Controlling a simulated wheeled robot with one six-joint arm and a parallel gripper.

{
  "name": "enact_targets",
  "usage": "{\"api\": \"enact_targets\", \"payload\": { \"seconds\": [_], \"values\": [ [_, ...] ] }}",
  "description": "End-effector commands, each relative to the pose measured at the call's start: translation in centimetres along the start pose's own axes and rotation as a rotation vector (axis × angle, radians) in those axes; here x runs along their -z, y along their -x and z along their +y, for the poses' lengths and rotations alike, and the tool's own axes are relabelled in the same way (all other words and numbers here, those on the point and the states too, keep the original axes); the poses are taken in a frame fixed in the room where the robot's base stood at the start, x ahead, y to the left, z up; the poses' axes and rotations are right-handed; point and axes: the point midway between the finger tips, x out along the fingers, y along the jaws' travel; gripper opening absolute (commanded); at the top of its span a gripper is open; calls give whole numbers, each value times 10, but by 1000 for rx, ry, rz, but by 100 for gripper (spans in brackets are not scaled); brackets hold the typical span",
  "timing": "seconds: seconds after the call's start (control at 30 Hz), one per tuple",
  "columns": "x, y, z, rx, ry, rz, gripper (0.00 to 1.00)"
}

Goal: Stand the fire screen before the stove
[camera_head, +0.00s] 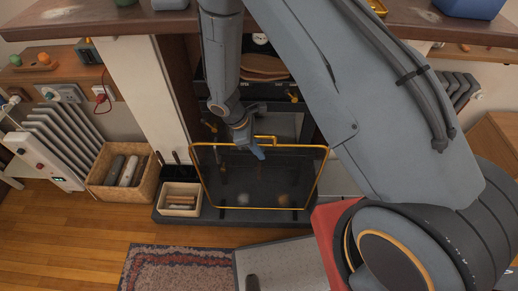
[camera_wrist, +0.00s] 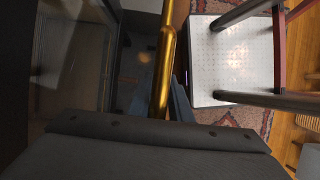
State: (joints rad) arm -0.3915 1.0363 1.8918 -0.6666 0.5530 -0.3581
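The fire screen (camera_head: 226,174), a dark see-through panel in a thin gold frame with a handle on top, stands upright before the stove (camera_head: 284,123). Its foot appears at the dark hearth slab (camera_head: 232,217); whether it bears on the slab is unclear. My gripper (camera_head: 256,150) is at the top of the screen, beside the handle. In the wrist view the gold bar (camera_wrist: 166,65) runs down to the gripper, with a blue finger (camera_wrist: 181,98) close on its right.
A small bin (camera_head: 180,199) and fire tools stand left of the screen. A wicker basket (camera_head: 118,171) and a white radiator (camera_head: 62,140) are farther left. A rug (camera_head: 178,266) lies in front. The mantel shelf (camera_head: 130,22) crosses above. Bare wooden floor (camera_head: 62,240) is front left.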

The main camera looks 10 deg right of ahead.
Motion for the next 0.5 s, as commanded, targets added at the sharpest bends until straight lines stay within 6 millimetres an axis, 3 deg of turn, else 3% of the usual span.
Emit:
{"api": "enact_targets", "payload": {
  "seconds": [0.07, 0.5],
  "values": [
    [0, 0, 0, 0, 0, 0, 31],
    [0, 9, 1, -2, -1, 1, 31]
  ]
}}
